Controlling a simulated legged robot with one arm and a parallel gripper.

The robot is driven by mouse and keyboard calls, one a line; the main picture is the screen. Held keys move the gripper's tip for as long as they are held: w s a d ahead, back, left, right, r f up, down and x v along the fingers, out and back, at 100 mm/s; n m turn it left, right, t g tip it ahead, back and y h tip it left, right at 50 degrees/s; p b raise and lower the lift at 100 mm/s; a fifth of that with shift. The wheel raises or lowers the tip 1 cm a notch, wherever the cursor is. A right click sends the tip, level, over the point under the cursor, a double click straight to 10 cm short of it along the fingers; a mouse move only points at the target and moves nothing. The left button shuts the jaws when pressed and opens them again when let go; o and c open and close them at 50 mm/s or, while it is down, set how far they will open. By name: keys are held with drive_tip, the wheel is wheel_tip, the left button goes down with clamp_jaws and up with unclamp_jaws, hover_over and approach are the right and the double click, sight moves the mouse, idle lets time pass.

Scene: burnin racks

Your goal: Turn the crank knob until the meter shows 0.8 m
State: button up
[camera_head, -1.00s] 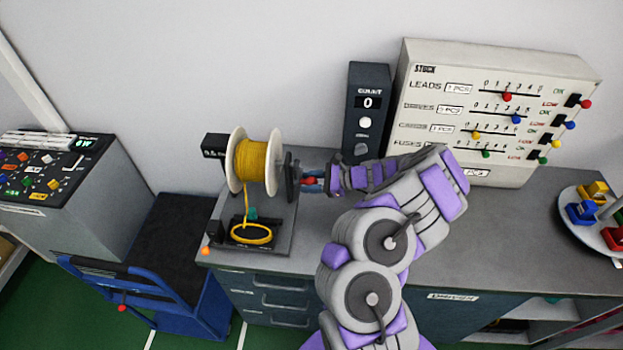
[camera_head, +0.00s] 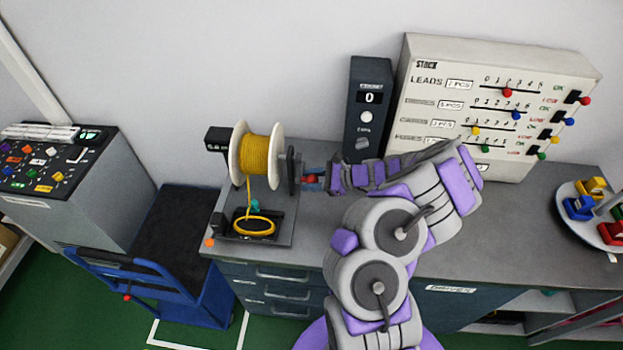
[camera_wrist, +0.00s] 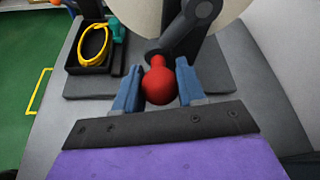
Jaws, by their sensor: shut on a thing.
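The red crank knob (camera_wrist: 159,85) sits between the two blue fingers of my gripper (camera_wrist: 160,92) in the wrist view. My gripper (camera_head: 314,180) is shut on the knob in the head view, at the right of the spool. The dark crank arm (camera_wrist: 187,28) runs up from the knob to the spool's side. The spool of yellow cable (camera_head: 258,156) has white flanges and stands on a grey base. The meter (camera_head: 217,140) is a dark box left of the spool; its display is too small to read with certainty.
A coil of yellow cable (camera_head: 253,227) lies in a black tray below the spool. A dark counter box (camera_head: 368,110) showing 0 and a white stock board (camera_head: 500,85) stand behind my arm. A blue cart (camera_head: 185,260) stands left of the bench.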

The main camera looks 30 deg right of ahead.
drive_tip(key=shift+r, duration=0.2)
drive_tip(key=shift+s+a+r+p, duration=0.55)
drive_tip(key=shift+s+r+p, duration=0.3)
drive_tip(key=shift+p, duration=0.3)
drive_tip(key=shift+s+a+r+p, duration=0.1)
drive_tip(key=shift+s+r+p, duration=0.05)
drive_tip(key=shift+r+p, duration=0.45)
drive_tip(key=shift+s+r+p, duration=0.1)
drive_tip(key=shift+r+p, duration=0.35)
drive_tip(key=shift+r, duration=0.1)
drive_tip(key=shift+s+a+r, duration=0.1)
drive_tip(key=shift+s+r, duration=0.1)
drive_tip(key=shift+r, duration=0.05)
drive_tip(key=shift+f, duration=0.1)
